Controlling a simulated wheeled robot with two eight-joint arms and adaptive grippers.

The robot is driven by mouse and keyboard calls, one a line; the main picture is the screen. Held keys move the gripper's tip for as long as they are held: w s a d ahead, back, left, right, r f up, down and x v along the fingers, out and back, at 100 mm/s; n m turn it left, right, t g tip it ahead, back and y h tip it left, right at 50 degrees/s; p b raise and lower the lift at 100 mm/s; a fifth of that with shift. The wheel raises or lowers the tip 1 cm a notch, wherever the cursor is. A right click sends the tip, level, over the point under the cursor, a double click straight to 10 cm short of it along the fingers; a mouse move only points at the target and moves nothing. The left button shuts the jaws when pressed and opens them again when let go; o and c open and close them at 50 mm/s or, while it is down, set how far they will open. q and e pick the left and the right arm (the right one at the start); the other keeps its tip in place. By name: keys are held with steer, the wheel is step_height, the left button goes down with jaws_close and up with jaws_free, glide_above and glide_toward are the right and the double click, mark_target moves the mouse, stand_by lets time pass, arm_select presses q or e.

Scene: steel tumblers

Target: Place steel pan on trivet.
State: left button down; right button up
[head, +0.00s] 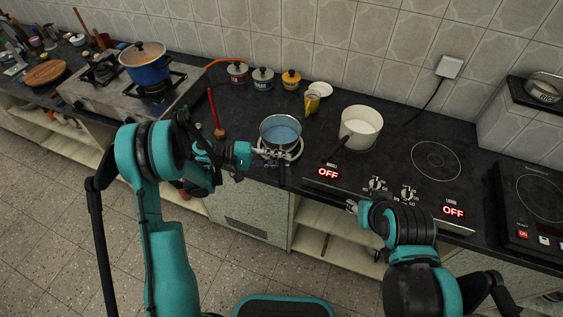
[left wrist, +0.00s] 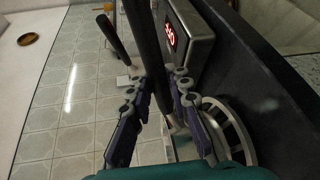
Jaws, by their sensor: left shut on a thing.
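The steel pan (head: 281,133), with a bluish inside, is at the counter's front edge, over the pale trivet (head: 298,153). Whether it touches the trivet is hidden. My left gripper (head: 268,153) is at the pan's near side. In the left wrist view its fingers (left wrist: 162,105) are shut on a dark handle (left wrist: 148,45), which I take as the pan's. The slatted ring of the trivet (left wrist: 234,128) shows right of the fingers there. My right gripper (head: 352,206) is in front of the counter, away from the pan; its finger gap is unclear.
A white pot (head: 360,127) with a dark handle stands on the cooktop (head: 437,160), right of the pan. Several lidded jars (head: 263,78), a yellow cup (head: 312,101) and a white saucer (head: 321,89) are behind. A red-handled plunger-like tool (head: 215,112) stands to the left.

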arm_select(q)
steer(key=shift+f, duration=0.35)
steer(key=shift+r, duration=0.1)
steer(key=c, duration=1.8)
jaws_free()
steer(key=shift+f, duration=0.2)
steer(key=o, duration=0.4)
steer(key=shift+r, duration=0.1)
